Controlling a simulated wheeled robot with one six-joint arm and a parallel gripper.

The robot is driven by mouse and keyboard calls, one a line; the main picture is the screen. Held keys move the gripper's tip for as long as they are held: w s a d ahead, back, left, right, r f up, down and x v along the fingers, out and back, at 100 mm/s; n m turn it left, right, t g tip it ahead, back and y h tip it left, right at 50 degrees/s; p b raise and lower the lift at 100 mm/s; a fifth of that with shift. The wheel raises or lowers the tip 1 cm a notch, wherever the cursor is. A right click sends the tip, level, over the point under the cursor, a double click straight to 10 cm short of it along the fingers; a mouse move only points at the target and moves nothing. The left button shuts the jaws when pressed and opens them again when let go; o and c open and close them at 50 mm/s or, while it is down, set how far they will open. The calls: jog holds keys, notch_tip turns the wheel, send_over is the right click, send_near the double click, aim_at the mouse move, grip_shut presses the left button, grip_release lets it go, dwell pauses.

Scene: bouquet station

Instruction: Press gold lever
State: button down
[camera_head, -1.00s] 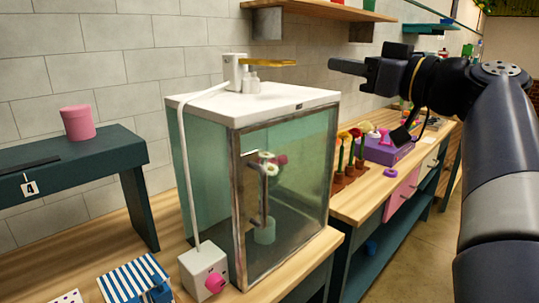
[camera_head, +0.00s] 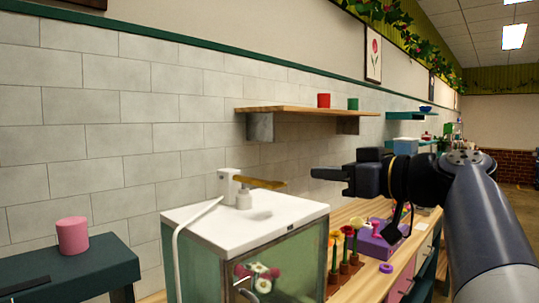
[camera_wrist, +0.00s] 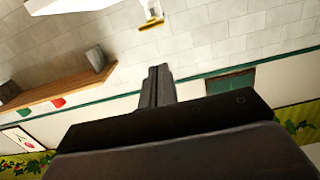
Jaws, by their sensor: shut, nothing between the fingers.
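The gold lever (camera_head: 262,183) sticks out to the right from a white pump block (camera_head: 229,184) on top of a glass-walled cabinet (camera_head: 245,232) with a white lid. The lever also shows small near the top of the wrist view (camera_wrist: 151,24). My gripper (camera_head: 314,173) is shut and empty, to the right of the lever in the head view and apart from it. Its fingers point left, at about the lever's height in the picture. In the wrist view the closed fingers (camera_wrist: 158,86) point up toward the tiled wall.
A wooden wall shelf (camera_head: 300,110) with red and green cups is above my gripper. A white hose (camera_head: 190,228) runs down the cabinet's left side. A pink cup (camera_head: 72,235) stands on a dark bench at left. A purple box (camera_head: 378,240) and potted flowers stand right.

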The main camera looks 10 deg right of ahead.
jog(key=shift+g+h, duration=0.6)
jog(key=shift+g, duration=0.3)
jog(key=shift+w+a+r+p, duration=0.1)
jog(key=shift+w+r+p, duration=0.05)
jog(key=shift+r+p, duration=1.3)
jog(key=shift+w+a+r+p, duration=0.15)
jog(key=shift+r+p, duration=0.8)
jog(key=shift+p, duration=0.95)
jog(key=shift+w+a+f+p, duration=0.6)
jog(key=shift+w+a+f, duration=0.3)
jog(key=shift+w+f, duration=0.3)
jog(key=shift+w+a+f+p, duration=0.65)
jog(key=shift+w+a+f, duration=0.3)
jog(key=shift+w, duration=0.5)
jog(key=shift+w+a+f+p, duration=0.6)
jog(key=shift+w+a+f, duration=0.3)
jog(key=shift+w+f, duration=0.3)
jog(key=shift+r, duration=0.1)
jog(key=shift+w, duration=0.1)
